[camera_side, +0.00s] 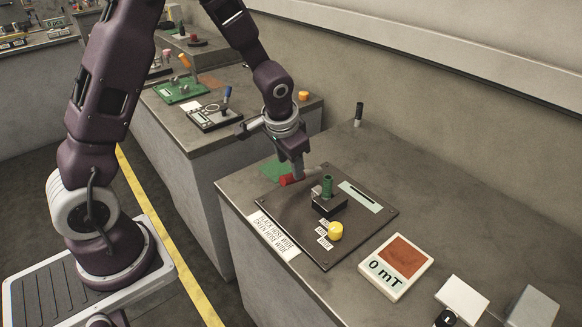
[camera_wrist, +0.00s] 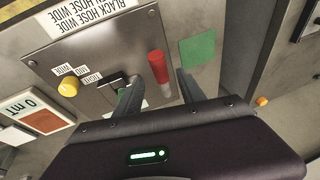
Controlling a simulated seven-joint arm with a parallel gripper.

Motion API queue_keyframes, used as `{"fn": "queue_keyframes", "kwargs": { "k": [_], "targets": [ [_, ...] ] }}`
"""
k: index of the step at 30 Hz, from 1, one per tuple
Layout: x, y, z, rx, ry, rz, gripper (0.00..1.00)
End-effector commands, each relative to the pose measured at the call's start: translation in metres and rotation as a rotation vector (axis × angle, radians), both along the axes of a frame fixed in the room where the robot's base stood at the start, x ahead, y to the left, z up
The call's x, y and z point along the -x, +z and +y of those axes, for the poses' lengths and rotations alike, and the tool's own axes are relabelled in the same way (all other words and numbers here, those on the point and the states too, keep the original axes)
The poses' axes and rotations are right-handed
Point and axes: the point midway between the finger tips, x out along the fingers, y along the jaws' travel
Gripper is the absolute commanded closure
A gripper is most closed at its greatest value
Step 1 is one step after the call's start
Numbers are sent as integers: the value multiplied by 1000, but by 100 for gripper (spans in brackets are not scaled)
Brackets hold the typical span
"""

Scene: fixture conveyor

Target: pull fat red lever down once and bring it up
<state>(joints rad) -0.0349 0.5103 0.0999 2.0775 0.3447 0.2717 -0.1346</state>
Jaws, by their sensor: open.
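The fat red lever (camera_side: 288,180) sticks out at the far left part of a dark panel (camera_side: 290,220), lying nearly flat. In the wrist view the red lever (camera_wrist: 157,66) shows between the two fingers, with its grey part toward the palm. My gripper (camera_side: 299,172) is open, pointing down at the lever; it also shows in the wrist view (camera_wrist: 160,82). I cannot tell whether a finger touches the lever. A green handle (camera_side: 327,185) stands upright on a black block just right of it, partly hidden by a finger in the wrist view.
A yellow knob (camera_side: 335,230) is on the panel's near side. A display reading 0 mT (camera_side: 396,266) lies to the right. A green patch (camera_side: 273,171) lies beside the panel. A black upright handle (camera_side: 359,113) stands at the back. Another bench (camera_side: 190,120) is behind.

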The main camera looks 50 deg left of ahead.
Motion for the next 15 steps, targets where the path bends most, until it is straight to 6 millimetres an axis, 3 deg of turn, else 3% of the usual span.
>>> {"fn": "queue_keyframes", "kwargs": {
  "k": [3, 7, 10, 15],
  "targets": [
    [0, 0, 0, 0, 0, 0, 53],
    [-12, 4, 7, 5, 130, 10, 79],
    [-39, 23, 19, 29, 527, 31, 98],
    [-60, 74, 3, 58, 1243, 61, 100]
  ]
}}
